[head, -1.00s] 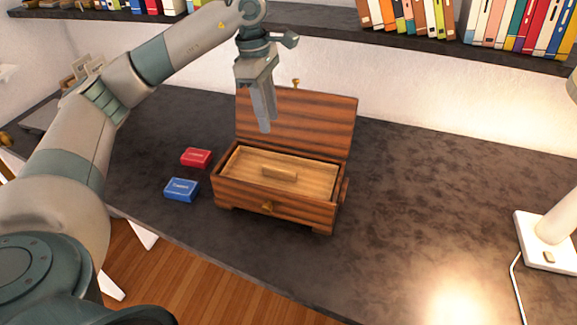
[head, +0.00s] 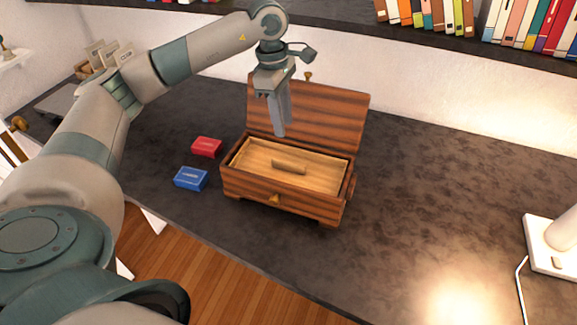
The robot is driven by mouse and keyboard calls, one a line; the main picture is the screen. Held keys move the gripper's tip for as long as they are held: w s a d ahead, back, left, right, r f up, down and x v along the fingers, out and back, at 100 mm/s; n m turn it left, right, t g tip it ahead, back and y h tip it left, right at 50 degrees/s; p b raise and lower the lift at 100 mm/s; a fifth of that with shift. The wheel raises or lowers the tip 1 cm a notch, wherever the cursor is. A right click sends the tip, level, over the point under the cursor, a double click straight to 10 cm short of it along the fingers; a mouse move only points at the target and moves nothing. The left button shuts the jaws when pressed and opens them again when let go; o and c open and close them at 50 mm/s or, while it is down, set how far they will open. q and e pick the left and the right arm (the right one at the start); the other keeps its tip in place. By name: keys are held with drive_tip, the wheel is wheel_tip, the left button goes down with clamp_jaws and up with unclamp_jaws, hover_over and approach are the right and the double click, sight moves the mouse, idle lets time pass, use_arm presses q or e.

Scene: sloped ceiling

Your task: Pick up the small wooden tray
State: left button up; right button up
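The small wooden tray (head: 262,162) is light wood with a raised handle (head: 289,166) in its middle. It sits inside the top of a striped wooden box (head: 262,190), whose lid (head: 330,113) stands open at the back. My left gripper (head: 279,133) points down above the tray, near its back edge and in front of the lid, apart from the handle. Its fingers are seen nearly edge-on, so I cannot tell whether they are open or shut. Nothing shows below the fingertips. My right gripper is not in view.
A red card box (head: 207,147) and a blue card box (head: 190,179) lie left of the wooden box on the dark desk (head: 420,190). A white lamp (head: 551,243) stands at the right. Bookshelves run above the desk. The desk right of the box is clear.

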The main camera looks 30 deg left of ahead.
use_arm(q)
drive_tip(key=p, duration=0.2)
hover_over(288, 161)
drive_tip(key=f, duration=0.6)
drive_tip(key=shift+s+a+f, duration=0.1)
drive_tip(key=shift+a+f, duration=0.15)
drive_tip(key=shift+f, duration=0.5)
drive_tip(key=shift+d+f+p, duration=0.1)
drive_tip(key=shift+f+p, duration=0.7)
drive_tip(key=shift+p, duration=0.35)
wheel_tip(288, 161, down, 3)
drive_tip(key=shift+d+r+p, duration=0.1)
drive_tip(key=shift+p, duration=0.65)
drive_tip(key=shift+f, duration=0.4)
drive_tip(key=shift+c, duration=0.7)
clamp_jaws()
